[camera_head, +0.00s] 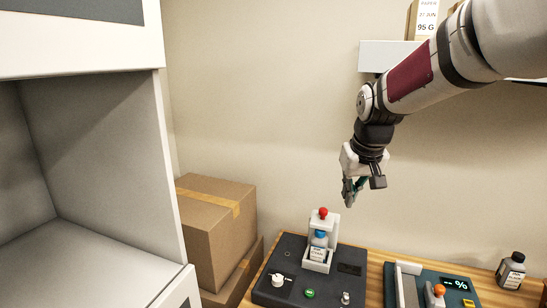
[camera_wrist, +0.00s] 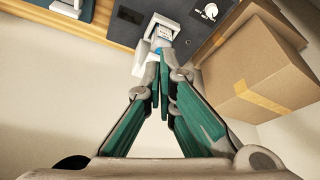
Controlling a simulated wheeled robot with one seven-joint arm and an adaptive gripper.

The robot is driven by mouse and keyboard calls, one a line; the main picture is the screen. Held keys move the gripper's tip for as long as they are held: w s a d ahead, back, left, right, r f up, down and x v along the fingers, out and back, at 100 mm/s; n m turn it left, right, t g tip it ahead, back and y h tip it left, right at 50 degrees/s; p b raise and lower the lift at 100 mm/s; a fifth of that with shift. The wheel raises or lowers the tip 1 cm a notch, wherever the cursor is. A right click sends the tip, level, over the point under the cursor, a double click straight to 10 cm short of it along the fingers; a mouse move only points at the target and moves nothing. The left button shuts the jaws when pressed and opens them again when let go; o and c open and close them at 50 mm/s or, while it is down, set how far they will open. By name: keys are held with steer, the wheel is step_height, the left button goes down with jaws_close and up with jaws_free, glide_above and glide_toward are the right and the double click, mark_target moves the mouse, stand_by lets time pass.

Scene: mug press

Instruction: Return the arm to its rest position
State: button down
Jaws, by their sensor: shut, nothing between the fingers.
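My gripper (camera_head: 348,191) hangs from the raised arm, pointing down, in the head view. It is above and a little right of a dark press unit (camera_head: 329,274) on the wooden table, apart from it. In the wrist view my gripper (camera_wrist: 163,77) has its green-sided fingers together with nothing between them. The press has a white frame (camera_head: 333,227) with a red knob (camera_head: 323,213) on top and a blue-capped bottle (camera_head: 319,246) inside. In the wrist view the fingertips partly cover the white frame (camera_wrist: 160,29).
Cardboard boxes (camera_head: 215,235) stand left of the table (camera_head: 375,269), beside a white cabinet (camera_head: 95,140). A second device (camera_head: 459,284) with a screen and a dark bottle (camera_head: 511,271) are at the right. A wall shelf (camera_head: 385,55) is behind the arm.

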steer(key=s+r, duration=0.3)
steer(key=s, duration=0.4)
steer(key=s+r, duration=0.3)
steer(key=s, duration=0.5)
steer(key=s+d+f+m+t, duration=0.1)
steer(key=s+f, duration=0.2)
steer(key=s, duration=1.2)
steer(key=shift+s, duration=0.4)
steer(key=shift+d, duration=0.15)
